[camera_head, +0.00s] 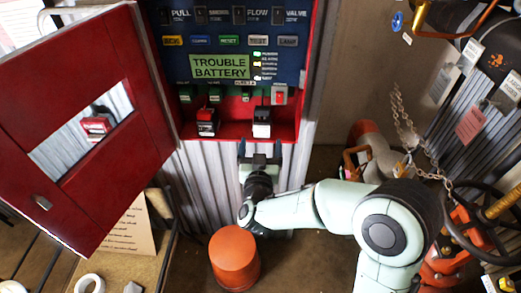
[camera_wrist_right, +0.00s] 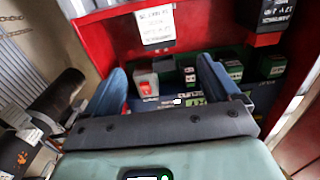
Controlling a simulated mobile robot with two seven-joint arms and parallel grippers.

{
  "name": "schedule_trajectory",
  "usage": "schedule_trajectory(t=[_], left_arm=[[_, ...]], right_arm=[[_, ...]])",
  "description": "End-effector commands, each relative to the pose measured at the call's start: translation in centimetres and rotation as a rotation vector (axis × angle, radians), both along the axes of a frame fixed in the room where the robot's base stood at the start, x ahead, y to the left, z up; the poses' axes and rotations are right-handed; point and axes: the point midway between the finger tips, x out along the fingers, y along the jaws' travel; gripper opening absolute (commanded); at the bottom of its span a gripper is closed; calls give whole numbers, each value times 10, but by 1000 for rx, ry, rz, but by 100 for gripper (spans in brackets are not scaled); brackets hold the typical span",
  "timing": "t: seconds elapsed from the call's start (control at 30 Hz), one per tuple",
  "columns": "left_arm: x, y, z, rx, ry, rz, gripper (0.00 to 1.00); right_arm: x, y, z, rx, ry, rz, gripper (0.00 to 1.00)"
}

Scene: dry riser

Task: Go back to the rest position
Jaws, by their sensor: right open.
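My right gripper (camera_head: 260,153) is open and empty in the head view, just below the lower edge of the red cabinet (camera_head: 285,132). In the right wrist view its two blue fingers (camera_wrist_right: 165,85) stand apart, with the cabinet's panel behind them. A small block with a red switch (camera_wrist_right: 147,83) shows between the fingers; I see no contact. My left gripper is not in either view.
The red cabinet door (camera_head: 95,60) stands open at the left. An orange cylinder (camera_head: 234,258) stands below my right forearm. A chain (camera_head: 405,125), pipes and an orange valve body (camera_head: 455,245) crowd the right side. A paper sheet (camera_head: 128,232) is at lower left.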

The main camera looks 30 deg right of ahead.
Motion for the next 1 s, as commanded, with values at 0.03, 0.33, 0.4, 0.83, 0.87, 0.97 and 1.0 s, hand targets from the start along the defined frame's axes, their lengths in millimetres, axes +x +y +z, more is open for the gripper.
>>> schedule_trajectory(t=[0.03, 0.33, 0.4, 0.83, 0.87, 0.97, 1.0], left_arm=[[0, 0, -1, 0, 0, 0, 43], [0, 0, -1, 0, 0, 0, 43], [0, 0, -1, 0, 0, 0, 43], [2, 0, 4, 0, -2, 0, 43], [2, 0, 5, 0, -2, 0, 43], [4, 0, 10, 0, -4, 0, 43], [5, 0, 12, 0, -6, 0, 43]], right_arm=[[-3, 2, 0, 1, 1, 1, 89], [-6, 4, 0, 0, 0, 0, 89], [-6, 4, 0, 0, 0, 0, 89], [4, 17, -60, 30, 137, 94, 89], [5, 21, -79, 42, 180, 121, 89], [-3, 34, -152, 114, 351, 210, 89], [-10, 39, -181, 152, 425, 241, 89]])
